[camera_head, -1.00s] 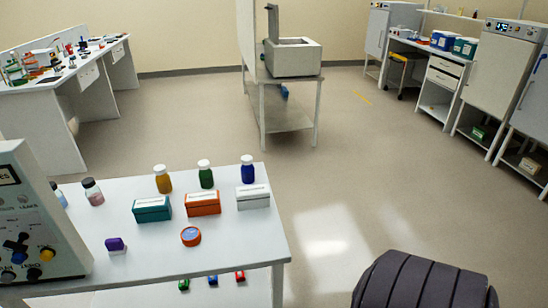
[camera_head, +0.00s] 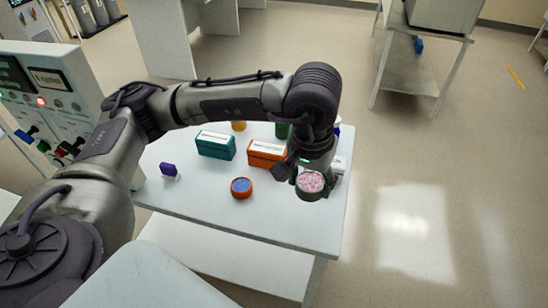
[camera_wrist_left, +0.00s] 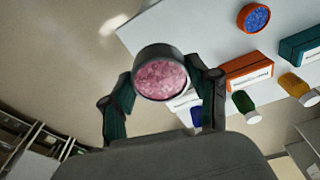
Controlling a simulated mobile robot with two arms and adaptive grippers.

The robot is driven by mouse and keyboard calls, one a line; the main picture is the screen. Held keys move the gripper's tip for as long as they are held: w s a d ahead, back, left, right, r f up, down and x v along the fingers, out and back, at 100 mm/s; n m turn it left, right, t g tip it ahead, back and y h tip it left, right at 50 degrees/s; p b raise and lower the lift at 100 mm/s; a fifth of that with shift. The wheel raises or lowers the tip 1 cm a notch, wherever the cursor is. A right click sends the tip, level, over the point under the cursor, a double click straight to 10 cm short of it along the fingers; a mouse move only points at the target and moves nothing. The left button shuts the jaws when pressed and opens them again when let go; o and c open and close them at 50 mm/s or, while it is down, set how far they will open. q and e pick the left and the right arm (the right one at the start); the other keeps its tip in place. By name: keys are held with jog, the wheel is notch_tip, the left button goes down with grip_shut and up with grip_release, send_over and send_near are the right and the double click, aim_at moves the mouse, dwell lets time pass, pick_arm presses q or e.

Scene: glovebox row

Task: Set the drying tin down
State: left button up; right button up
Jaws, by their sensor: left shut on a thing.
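The drying tin (camera_head: 310,183) is a round dark tin with pink granules inside, near the right edge of the white table (camera_head: 200,195). My left gripper (camera_head: 307,172) is shut on it from above, and the tin is upright, open side up. In the left wrist view the tin (camera_wrist_left: 161,79) sits between the two fingers and overlaps the table's edge. I cannot tell how high its base is above the tabletop. An orange tin with blue granules (camera_head: 241,187) stands to its left on the table. My right gripper is not in view.
A teal box (camera_head: 215,145) and an orange box (camera_head: 267,153) stand behind, with a white box (camera_wrist_left: 184,100) and several bottles partly hidden by my arm. A small purple-topped block (camera_head: 169,171) is at left. The table's front middle is clear. A control panel (camera_head: 45,105) stands left.

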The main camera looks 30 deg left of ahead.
pick_arm(q)
jog(key=w+d+f+n+b, duration=0.1)
jog(key=d+f+b, duration=0.4)
jog(key=d, duration=0.1)
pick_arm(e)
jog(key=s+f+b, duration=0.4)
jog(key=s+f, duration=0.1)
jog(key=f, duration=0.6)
pick_arm(q)
jog(key=n+p, duration=0.1)
jog(key=p, duration=0.2)
send_over(319, 211)
jog(key=s, duration=0.1)
jog(key=shift+y, duration=0.3)
jog(key=f, duration=0.8)
jog(key=shift+d+f, duration=0.1)
jog(key=shift+d, duration=0.2)
jog(key=shift+w+a+f, duration=0.15)
jog(key=shift+a+f, duration=0.05)
jog(key=shift+f, duration=0.2)
notch_tip(319, 211, down, 3)
jog(key=shift+f+p, duration=0.1)
jog(key=shift+p, duration=0.2)
jog(key=shift+f, duration=0.25)
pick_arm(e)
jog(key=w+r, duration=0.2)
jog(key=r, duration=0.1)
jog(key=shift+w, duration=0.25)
